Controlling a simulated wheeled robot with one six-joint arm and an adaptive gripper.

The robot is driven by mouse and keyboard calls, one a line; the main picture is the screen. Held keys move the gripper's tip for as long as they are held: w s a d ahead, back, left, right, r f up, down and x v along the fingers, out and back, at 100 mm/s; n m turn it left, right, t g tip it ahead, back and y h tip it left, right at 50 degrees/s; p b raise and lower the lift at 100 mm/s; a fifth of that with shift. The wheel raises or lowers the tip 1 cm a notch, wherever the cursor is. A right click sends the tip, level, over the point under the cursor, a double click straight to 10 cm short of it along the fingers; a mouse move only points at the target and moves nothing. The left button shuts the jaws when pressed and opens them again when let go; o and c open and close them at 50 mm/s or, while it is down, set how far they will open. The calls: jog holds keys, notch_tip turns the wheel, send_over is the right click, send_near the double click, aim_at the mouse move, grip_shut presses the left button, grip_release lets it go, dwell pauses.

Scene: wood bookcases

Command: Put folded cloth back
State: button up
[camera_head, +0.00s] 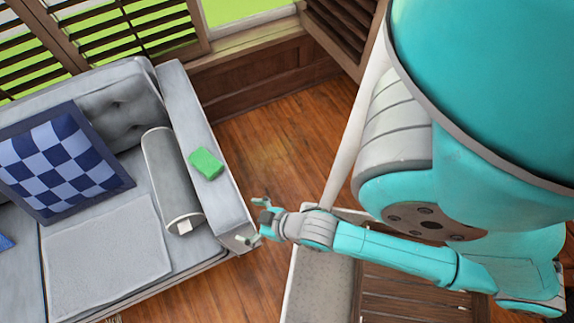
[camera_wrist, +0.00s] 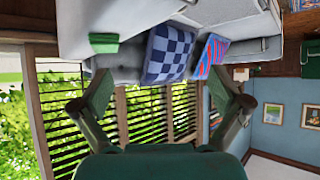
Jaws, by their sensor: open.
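A green folded cloth (camera_head: 206,163) lies on top of the grey sofa's right arm (camera_head: 186,112). It also shows in the wrist view (camera_wrist: 104,42), near the upper left. My gripper (camera_head: 256,220) is off the front end of that sofa arm, apart from the cloth. In the wrist view, my gripper (camera_wrist: 158,78) has its two fingers spread wide with nothing between them. The cloth is in full view in the head view.
A grey bolster (camera_head: 171,178) and a blue checkered pillow (camera_head: 62,160) rest on the sofa. A wooden piece with a pale side panel (camera_head: 320,278) stands below my arm. Wood floor (camera_head: 275,140) is clear right of the sofa. Shuttered windows (camera_head: 110,35) stand behind.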

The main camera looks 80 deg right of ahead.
jog(key=s+a+r+n+t+y, duration=0.1)
jog(key=s+a+r+t, duration=0.2)
jog(key=s+r, duration=0.8)
notch_tip(320, 180, up, 3)
jog(key=shift+a+f+n+t+y, duration=0.15)
jog(key=shift+n+t+y, duration=0.2)
jog(key=shift+t, duration=0.25)
